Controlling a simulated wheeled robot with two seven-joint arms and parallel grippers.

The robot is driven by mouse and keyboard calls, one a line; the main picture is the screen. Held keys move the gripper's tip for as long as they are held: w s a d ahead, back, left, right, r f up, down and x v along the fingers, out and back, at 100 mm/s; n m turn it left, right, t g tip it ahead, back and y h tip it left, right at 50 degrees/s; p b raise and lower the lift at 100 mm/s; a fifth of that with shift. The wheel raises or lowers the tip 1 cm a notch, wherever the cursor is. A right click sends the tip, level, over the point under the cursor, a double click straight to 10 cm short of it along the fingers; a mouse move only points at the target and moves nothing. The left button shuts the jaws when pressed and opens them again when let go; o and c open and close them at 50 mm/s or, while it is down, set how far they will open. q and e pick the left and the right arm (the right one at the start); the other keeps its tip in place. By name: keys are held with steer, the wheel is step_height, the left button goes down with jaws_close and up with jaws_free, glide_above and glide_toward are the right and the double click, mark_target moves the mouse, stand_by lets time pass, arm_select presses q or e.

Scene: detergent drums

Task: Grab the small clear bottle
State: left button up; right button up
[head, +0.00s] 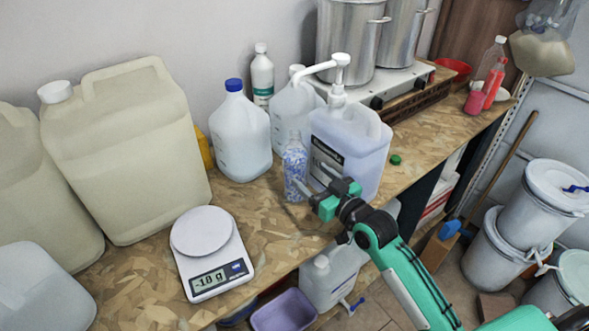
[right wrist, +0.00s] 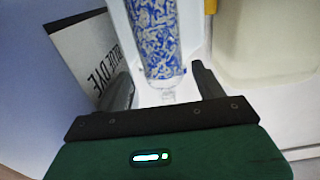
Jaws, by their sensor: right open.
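The small clear bottle (head: 295,168), with a blue and white pattern, stands upright on the wooden worktop, just left of the large pump jug (head: 350,150). My right gripper (head: 308,193) is open, close in front of the bottle's lower part. In the right wrist view the bottle (right wrist: 156,40) lies ahead, roughly centred between the two fingers of the gripper (right wrist: 164,82). I cannot tell whether either finger touches it. My left gripper is not in view.
The pump jug stands close beside my right gripper; a "BLUE DYE" label (right wrist: 110,55) shows past one finger. A blue-capped jug (head: 240,135) stands behind left. A scale (head: 212,250) reading -18 g sits front left. A green cap (head: 395,160) lies right. Bare worktop (head: 265,225) lies in front.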

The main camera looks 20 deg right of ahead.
mark_target(304, 167)
steer(key=shift+w+a, duration=0.25)
steer(key=shift+w, duration=0.45)
steer(key=shift+w+a, duration=0.15)
steer(key=shift+w, duration=0.3)
steer(key=shift+w+a+r+p, duration=0.1)
steer(key=shift+w+r+p, duration=0.1)
steer(key=shift+p, duration=0.25)
steer(key=x, duration=0.1)
steer(key=p+x, duration=0.1)
steer(key=x, duration=0.1)
steer(key=shift+w+a+r+p, duration=0.15)
steer(key=shift+w+r+p, duration=0.15)
steer(key=shift+p, duration=0.1)
steer(key=shift+w+a+f, duration=0.1)
steer(key=shift+w+a, duration=0.1)
steer(key=shift+w, duration=0.25)
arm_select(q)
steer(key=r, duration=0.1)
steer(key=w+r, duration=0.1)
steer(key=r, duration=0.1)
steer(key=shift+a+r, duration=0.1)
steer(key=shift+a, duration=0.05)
arm_select(e)
steer(key=c, duration=1.1)
